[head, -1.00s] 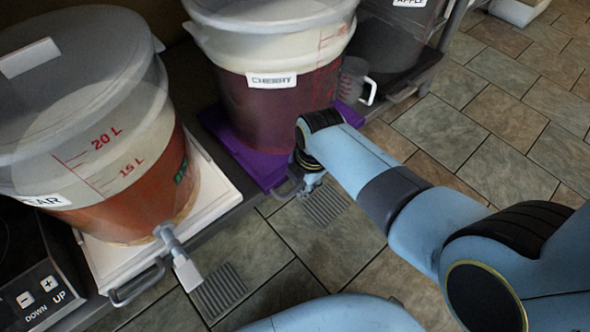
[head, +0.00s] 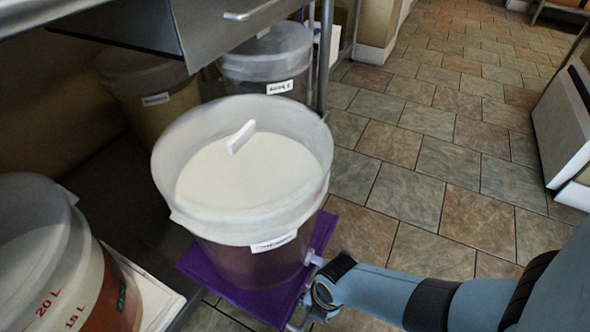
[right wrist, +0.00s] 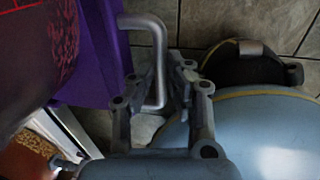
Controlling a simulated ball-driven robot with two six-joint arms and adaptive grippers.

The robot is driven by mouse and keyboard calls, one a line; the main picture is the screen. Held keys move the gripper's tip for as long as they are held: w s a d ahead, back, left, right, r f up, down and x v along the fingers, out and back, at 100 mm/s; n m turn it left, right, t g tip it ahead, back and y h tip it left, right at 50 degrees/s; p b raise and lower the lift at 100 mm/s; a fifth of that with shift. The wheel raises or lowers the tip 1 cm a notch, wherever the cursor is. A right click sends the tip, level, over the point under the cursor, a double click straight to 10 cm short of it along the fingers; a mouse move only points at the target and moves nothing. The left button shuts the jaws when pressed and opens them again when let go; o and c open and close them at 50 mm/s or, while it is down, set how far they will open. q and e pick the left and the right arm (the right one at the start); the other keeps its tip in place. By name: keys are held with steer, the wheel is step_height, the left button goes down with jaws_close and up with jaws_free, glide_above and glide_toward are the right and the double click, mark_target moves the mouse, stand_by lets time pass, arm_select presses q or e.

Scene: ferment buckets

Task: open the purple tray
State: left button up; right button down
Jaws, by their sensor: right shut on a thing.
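The purple tray (head: 205,274) bears a large bucket (head: 255,190) with red-brown liquid, a white lid and a label. In the head view the tray juts out past the white tray (head: 150,292) at left, with floor tiles around its front corner. My right gripper (head: 303,314) is low at the tray's front edge, partly cut off by the picture's bottom. In the right wrist view the grey bar handle (right wrist: 158,50) of the tray runs down between my right gripper's fingers (right wrist: 160,98), which are shut on it. My left gripper is not in view.
A second bucket (head: 60,260) of orange-brown liquid stands on the white tray. More buckets (head: 150,90) stand behind under a steel table (head: 235,45). A white appliance (head: 565,130) stands at far right. The tiled floor (head: 420,180) between is clear.

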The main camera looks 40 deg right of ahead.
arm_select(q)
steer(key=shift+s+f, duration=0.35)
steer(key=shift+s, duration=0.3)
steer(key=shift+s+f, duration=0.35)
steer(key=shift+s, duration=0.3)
arm_select(e)
steer(key=shift+s+d+f, duration=0.1)
steer(key=shift+s+d, duration=0.15)
steer(key=shift+s, duration=0.5)
steer(key=shift+s+d, duration=0.25)
steer(key=shift+s, duration=0.5)
steer(key=c, duration=1.3)
jaws_free()
steer(key=shift+w, duration=0.1)
steer(key=shift+c, duration=0.2)
step_height(320, 180, up, 12)
steer(key=s, duration=0.2)
steer(key=shift+d, duration=0.4)
steer(key=shift+s+f, duration=0.1)
